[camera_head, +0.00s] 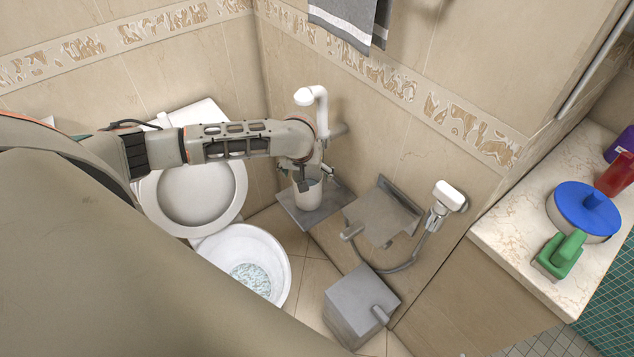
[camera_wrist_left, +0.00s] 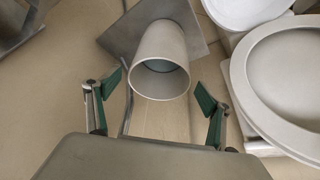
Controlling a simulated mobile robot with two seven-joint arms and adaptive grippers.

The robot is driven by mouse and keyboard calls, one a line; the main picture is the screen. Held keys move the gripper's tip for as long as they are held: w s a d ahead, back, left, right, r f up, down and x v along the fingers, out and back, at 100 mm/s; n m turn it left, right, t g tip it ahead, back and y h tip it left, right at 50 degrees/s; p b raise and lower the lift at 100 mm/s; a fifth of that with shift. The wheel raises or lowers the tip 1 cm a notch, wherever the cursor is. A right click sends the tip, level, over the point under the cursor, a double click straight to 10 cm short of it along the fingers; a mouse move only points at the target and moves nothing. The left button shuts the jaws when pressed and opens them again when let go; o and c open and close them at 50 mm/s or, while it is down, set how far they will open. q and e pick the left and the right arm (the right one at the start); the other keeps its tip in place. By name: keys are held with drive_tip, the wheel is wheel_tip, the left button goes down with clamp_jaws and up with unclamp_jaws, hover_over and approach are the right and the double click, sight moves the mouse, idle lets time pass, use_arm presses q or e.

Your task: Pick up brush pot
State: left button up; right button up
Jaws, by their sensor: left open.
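The brush pot (camera_head: 309,195) is a pale, tapered cup standing on a grey square plate (camera_head: 329,207) in the corner beside the toilet. In the left wrist view the pot (camera_wrist_left: 162,42) shows its round open mouth facing the camera and looks empty. My left gripper (camera_head: 307,176) is open, with its fingers above and around the pot's rim in the head view. In the left wrist view the green-padded fingers (camera_wrist_left: 158,88) stand apart on either side of the mouth. I cannot tell whether they touch the pot. My right gripper is in neither view.
The toilet (camera_head: 262,243) stands to the left of the pot. A grey wall holder (camera_head: 383,217), a hand sprayer (camera_head: 448,197) and a grey bin (camera_head: 358,305) are to the right. A white bent fixture (camera_head: 320,103) rises right behind my left wrist.

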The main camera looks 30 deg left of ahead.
sight(309, 182)
use_arm(q)
drive_tip(key=x, duration=0.6)
drive_tip(key=shift+d+f, duration=0.1)
drive_tip(key=shift+f, duration=0.05)
drive_tip(key=shift+w+f, duration=0.25)
drive_tip(key=shift+f, duration=0.4)
drive_tip(key=c, duration=1.2)
drive_tip(key=shift+r, duration=0.1)
drive_tip(key=shift+c, duration=1.2)
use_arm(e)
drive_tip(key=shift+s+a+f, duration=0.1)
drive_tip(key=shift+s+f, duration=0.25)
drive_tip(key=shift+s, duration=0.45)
